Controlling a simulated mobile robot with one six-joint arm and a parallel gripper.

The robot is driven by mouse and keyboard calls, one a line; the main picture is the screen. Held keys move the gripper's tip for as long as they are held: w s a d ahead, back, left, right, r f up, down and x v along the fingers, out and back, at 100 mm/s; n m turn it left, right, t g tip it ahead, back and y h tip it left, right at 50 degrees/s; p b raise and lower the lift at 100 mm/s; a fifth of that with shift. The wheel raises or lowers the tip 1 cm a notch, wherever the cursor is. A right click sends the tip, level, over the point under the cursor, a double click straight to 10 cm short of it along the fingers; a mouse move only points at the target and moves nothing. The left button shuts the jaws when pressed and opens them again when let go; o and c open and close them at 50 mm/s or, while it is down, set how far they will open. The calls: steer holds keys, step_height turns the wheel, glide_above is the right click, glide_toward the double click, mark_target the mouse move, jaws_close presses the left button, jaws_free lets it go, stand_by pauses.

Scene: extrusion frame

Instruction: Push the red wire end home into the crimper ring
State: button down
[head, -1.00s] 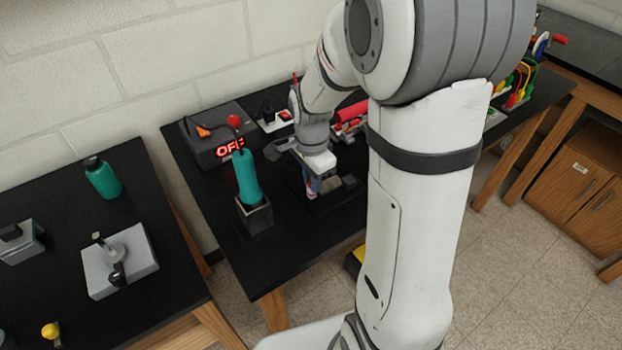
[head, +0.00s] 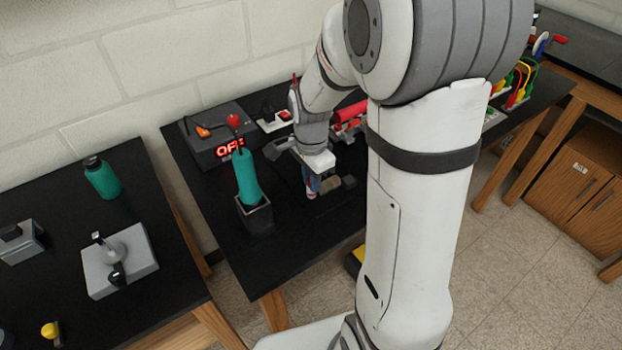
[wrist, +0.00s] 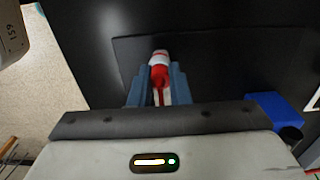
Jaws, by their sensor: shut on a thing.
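My gripper (wrist: 159,75) has blue fingers closed around a red piece with a whitish end (wrist: 160,55), seen in the wrist view. It looks like the red wire end, but its wire cannot be followed. In the head view my gripper (head: 312,188) points down just above the black bench, and the held piece is too small to make out. I cannot pick out the crimper ring in either view. Whether the held piece touches anything at its tip cannot be told.
A teal-handled iron stands in a dark holder (head: 255,216) left of my gripper. Behind it is a black station (head: 215,140) with a red display. A brownish block (head: 348,182) lies close right of the gripper. A blue block (wrist: 272,108) shows at right in the wrist view.

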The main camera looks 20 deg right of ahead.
steer(key=shift+f, duration=0.25)
steer(key=c, duration=1.3)
jaws_free()
steer(key=shift+w, duration=0.1)
steer(key=shift+r, duration=0.1)
steer(key=shift+w+r+p, duration=0.15)
steer(key=shift+r+p, duration=0.25)
step_height(320, 180, up, 7)
steer(key=p, duration=0.5)
steer(key=shift+a+r, duration=0.1)
steer(key=shift+r, duration=0.1)
